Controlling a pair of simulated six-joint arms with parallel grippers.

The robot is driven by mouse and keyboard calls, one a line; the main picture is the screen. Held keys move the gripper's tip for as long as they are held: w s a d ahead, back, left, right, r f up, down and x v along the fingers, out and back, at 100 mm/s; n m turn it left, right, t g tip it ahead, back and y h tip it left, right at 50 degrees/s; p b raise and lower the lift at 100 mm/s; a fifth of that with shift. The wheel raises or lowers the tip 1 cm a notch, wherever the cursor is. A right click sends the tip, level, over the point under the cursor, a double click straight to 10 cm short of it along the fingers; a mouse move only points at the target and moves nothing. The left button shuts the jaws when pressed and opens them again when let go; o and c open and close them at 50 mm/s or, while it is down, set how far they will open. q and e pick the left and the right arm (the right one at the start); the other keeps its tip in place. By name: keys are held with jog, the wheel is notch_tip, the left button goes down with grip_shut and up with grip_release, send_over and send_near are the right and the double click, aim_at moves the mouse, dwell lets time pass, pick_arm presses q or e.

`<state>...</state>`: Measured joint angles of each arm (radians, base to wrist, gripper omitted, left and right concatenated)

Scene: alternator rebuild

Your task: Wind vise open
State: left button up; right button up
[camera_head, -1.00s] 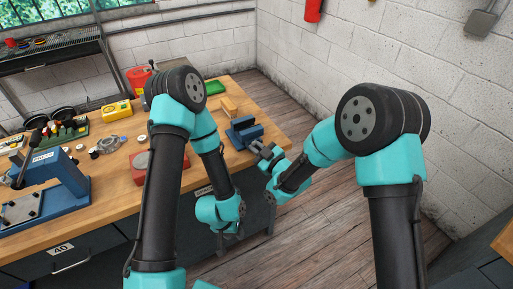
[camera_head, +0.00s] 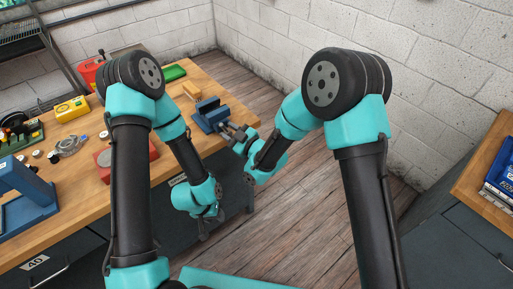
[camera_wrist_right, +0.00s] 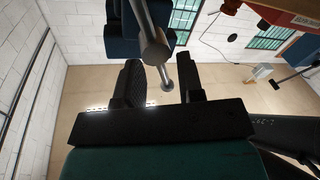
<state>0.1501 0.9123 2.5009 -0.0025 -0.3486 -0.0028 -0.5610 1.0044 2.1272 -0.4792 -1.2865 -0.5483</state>
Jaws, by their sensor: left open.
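The blue vise (camera_head: 210,114) sits at the bench's right end in the head view. Its dark body (camera_wrist_right: 122,30) shows at the top of the right wrist view. A grey screw end with a crossbar handle (camera_wrist_right: 156,52) projects from it. My right gripper (camera_head: 236,131) is at the vise's handle side. In the wrist view its two dark fingers (camera_wrist_right: 160,82) stand apart with the rounded lower end of the handle between them. I see gaps on both sides; contact is unclear. My left gripper (camera_head: 204,230) is open and empty, hanging low in front of the bench.
The wooden bench (camera_head: 75,190) carries a red box (camera_head: 125,158), a yellow meter (camera_head: 72,108), a green tray (camera_head: 174,73) and a blue press (camera_head: 22,195). A second bench (camera_head: 482,180) with a blue bin (camera_head: 500,172) is at right. Open floor lies between.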

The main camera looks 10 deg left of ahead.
jog(key=v, duration=1.5)
jog(key=shift+s+d, duration=0.15)
jog(key=shift+d, duration=0.2)
jog(key=shift+f, duration=0.1)
jog(key=d+f+m+g+h, duration=0.1)
jog(key=d+f+m+h, duration=0.7)
jog(key=d+f, duration=0.6)
jog(key=s+d+f+m+g+h, duration=0.4)
jog(key=s+d+f+m+g, duration=0.3)
jog(key=s+d+f+m, duration=0.3)
jog(key=s+d, duration=0.2)
jog(key=d, duration=0.2)
jog(key=shift+s, duration=0.35)
